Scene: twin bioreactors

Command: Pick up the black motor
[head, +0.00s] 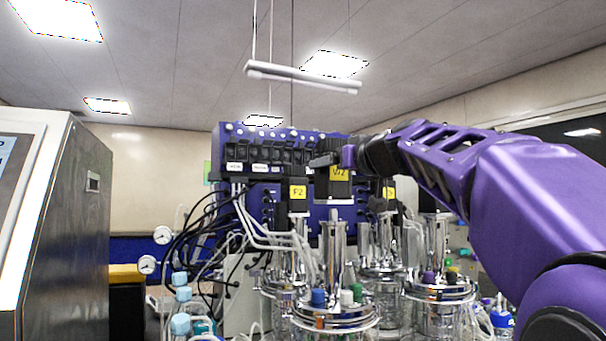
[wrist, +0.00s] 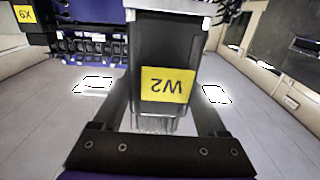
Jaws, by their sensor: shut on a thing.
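The black motor (head: 334,186) carries a yellow label that seems to read W2. It stands upright in the head view, just over the steel column (head: 334,250) of the front vessel. I cannot tell whether its lower end touches the column. My gripper (head: 324,160) is shut on the motor's upper part, with my arm reaching in from the right. In the wrist view the motor (wrist: 166,45) fills the middle between the two dark fingers, its label upside down.
Another black motor (head: 298,193) with a yellow label sits to the left, and one more label shows at the right. Glass and steel vessels (head: 335,318) crowd below. A purple control unit (head: 230,145) with cables stands behind. A grey cabinet (head: 75,220) is at far left.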

